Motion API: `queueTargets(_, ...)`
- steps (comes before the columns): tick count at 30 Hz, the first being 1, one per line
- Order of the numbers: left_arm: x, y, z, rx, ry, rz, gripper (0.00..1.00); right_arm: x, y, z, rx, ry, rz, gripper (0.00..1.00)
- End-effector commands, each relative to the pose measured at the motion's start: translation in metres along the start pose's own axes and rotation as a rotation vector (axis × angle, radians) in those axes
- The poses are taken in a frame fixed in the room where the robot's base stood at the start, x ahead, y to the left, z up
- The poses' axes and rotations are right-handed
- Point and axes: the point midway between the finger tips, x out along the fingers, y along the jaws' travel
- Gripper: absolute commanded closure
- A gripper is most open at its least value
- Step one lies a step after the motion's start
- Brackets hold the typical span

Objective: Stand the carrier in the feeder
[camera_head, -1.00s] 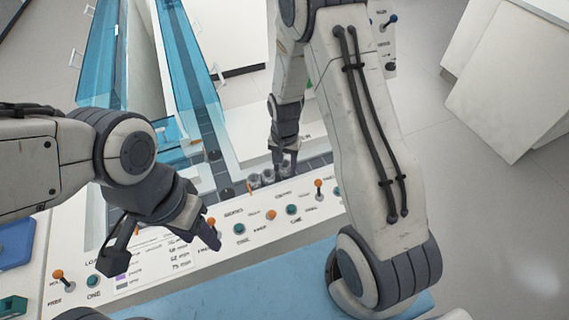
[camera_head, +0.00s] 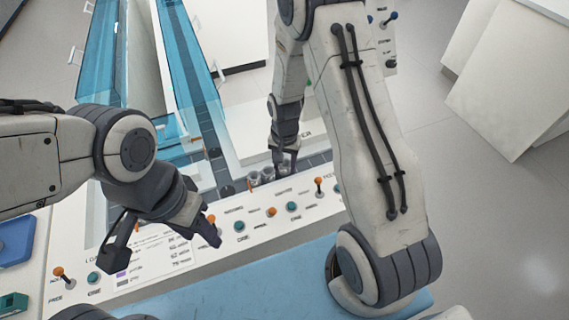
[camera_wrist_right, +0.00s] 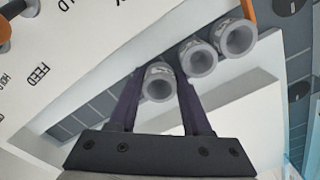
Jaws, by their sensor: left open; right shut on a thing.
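A grey, open-mouthed cylindrical carrier (camera_wrist_right: 159,84) is between the fingers of my right gripper (camera_wrist_right: 158,90) in the right wrist view. The gripper is shut on it. Two similar grey carriers (camera_wrist_right: 198,58) (camera_wrist_right: 235,38) stand beside it in a row, mouths showing. In the head view my right gripper (camera_head: 284,164) reaches down at the dark tiled strip, just right of these two carriers (camera_head: 254,179) (camera_head: 267,174). I cannot tell whether the held carrier touches the strip, or which part is the feeder. My left gripper (camera_head: 163,247) is open and empty above the console.
The white console (camera_head: 180,262) with orange levers and teal buttons runs across the front. Blue transparent track walls (camera_head: 188,70) stretch away behind it. A small orange piece (camera_head: 249,187) stands beside the row of carriers. A blue tray (camera_head: 14,240) is at the far left.

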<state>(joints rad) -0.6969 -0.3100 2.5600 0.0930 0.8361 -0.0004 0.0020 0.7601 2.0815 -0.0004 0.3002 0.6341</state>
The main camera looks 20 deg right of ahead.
Motion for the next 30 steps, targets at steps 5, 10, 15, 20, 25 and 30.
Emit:
queueTargets(5, 0.001, 0.0, 0.0, 0.0, 0.0, 0.0, 0.5, 0.002, 0.0, 0.0, 0.0, 0.001, 0.0, 0.83)
queueTargets(10, 0.001, 0.0, 0.0, 0.0, 0.0, 0.0, 0.5, 0.002, 0.0, 0.0, 0.0, 0.0, 0.0, 0.83)
queueTargets(15, 0.002, 0.0, 0.0, 0.0, 0.0, 0.0, 0.5, 0.005, 0.0, 0.0, 0.0, 0.0, 0.0, 0.83)
queueTargets(20, 0.003, 0.0, 0.0, 0.0, 0.0, 0.0, 0.5, 0.009, 0.0, 0.0, 0.0, 0.0, 0.0, 0.83)
queueTargets(25, 0.004, 0.0, 0.0, 0.0, 0.0, 0.0, 0.5, 0.011, 0.0, 0.001, 0.0, -0.001, 0.001, 0.82)
queueTargets(30, 0.004, 0.0, 0.0, 0.0, 0.0, 0.0, 0.5, 0.011, 0.001, 0.001, 0.0, -0.001, 0.001, 0.16)
